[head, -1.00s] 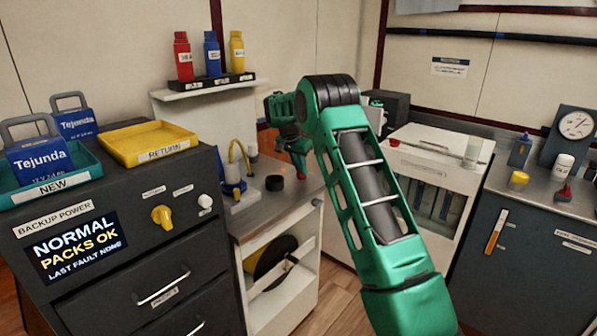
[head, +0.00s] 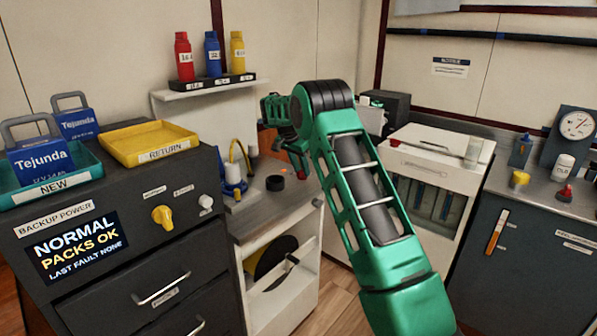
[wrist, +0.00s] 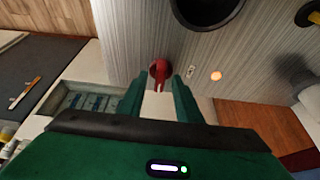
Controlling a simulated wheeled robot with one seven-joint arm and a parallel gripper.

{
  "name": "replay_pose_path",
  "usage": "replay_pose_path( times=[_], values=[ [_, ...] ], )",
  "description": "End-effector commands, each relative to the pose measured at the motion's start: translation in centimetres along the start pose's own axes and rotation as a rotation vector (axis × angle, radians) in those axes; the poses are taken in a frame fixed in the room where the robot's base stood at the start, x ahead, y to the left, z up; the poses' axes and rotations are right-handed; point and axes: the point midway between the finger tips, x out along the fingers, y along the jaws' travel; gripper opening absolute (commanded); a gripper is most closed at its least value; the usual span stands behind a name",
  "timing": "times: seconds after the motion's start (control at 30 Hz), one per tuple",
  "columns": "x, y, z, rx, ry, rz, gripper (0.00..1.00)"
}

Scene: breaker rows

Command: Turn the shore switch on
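In the wrist view a red switch (wrist: 158,70) with a lever handle stands on a grey metal surface, just ahead of my gripper. My gripper (wrist: 160,84) is open; its two green fingers are apart, with the red handle showing between their tips. I see no finger touching it. A small label (wrist: 190,71) beside the switch is too small to read, so I cannot confirm that this is the shore switch. In the head view my gripper (head: 297,160) is small and partly hidden by my arm, over the steel worktop (head: 252,208).
An orange-lit lamp (wrist: 216,76) and a dark round opening or cap (wrist: 206,8) are near the red switch. A backup power cabinet (head: 110,255) with a yellow knob (head: 162,215) stands left. A white unit (head: 435,170) stands right of my arm.

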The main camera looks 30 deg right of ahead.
Motion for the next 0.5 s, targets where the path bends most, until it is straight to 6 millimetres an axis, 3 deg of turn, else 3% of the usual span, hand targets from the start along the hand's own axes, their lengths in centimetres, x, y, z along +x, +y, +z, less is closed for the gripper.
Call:
replay_pose_path(
  times=[0.27, 0.5],
  values=[
    [-0.6, -0.1, 0.0, -0.001, 0.001, -0.001, 0.31],
    [-4.4, -0.1, 0.0, -0.001, 0.002, -0.002, 0.31]
  ],
)
